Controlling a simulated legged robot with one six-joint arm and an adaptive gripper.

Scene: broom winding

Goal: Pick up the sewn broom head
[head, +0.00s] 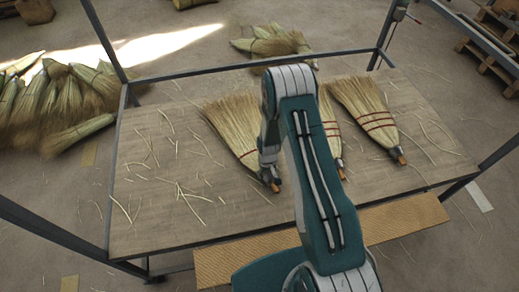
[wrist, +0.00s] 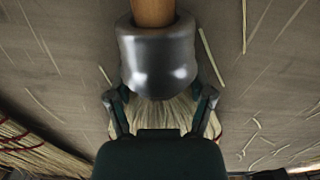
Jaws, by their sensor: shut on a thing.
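Three straw broom heads with red stitching show on the table in the head view: a left one (head: 232,122), a middle one (head: 328,122) partly hidden by my arm, and a right one (head: 366,108). My gripper (head: 268,163) is at the narrow lower end of the left broom head. In the wrist view, my gripper (wrist: 162,108) is shut on this broom head, its fingers on either side of the straw (wrist: 168,113) just below the metal collar (wrist: 158,60). A wooden stub (wrist: 153,12) sticks out of the collar. I cannot tell whether it is lifted off the table.
Loose straws lie over the wooden table (head: 150,215). A metal frame (head: 105,40) with uprights surrounds the table. A wooden plank (head: 400,218) runs along the front edge. Straw bundles lie on the floor at left (head: 65,100) and behind the table (head: 272,42).

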